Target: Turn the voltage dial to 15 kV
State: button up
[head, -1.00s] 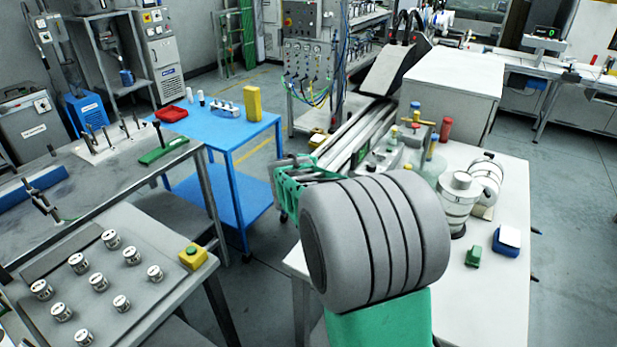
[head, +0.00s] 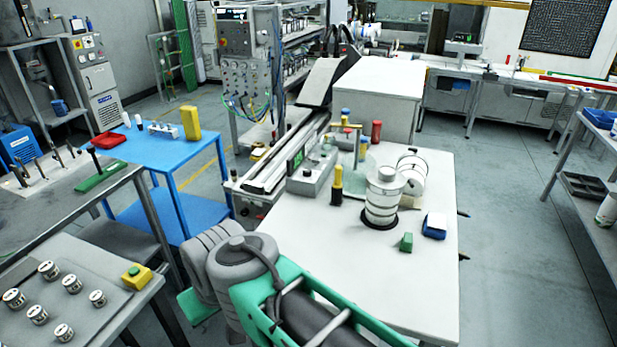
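I cannot make out a voltage dial or a 15 kV mark in the head view. Several small knobs or gauges sit on the upright grey panel (head: 245,75) at the back, too small to read. My gripper is not in view. Only grey and green links of my arm show, at the bottom centre in front of the white table.
The white table (head: 420,270) bears a stack of white reels (head: 383,197), a green block (head: 406,242) and a blue-and-white block (head: 434,226). A blue cart (head: 150,150) stands left. A bench with several labelled knobs (head: 72,284) is lower left. Floor is open at right.

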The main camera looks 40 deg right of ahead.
aim_at(307, 172)
jog(key=k, duration=0.25)
jog(key=u, duration=1.1)
jog(key=i, duration=0.95)
jog(key=z, duration=2.85)
jog(key=i, duration=0.5)
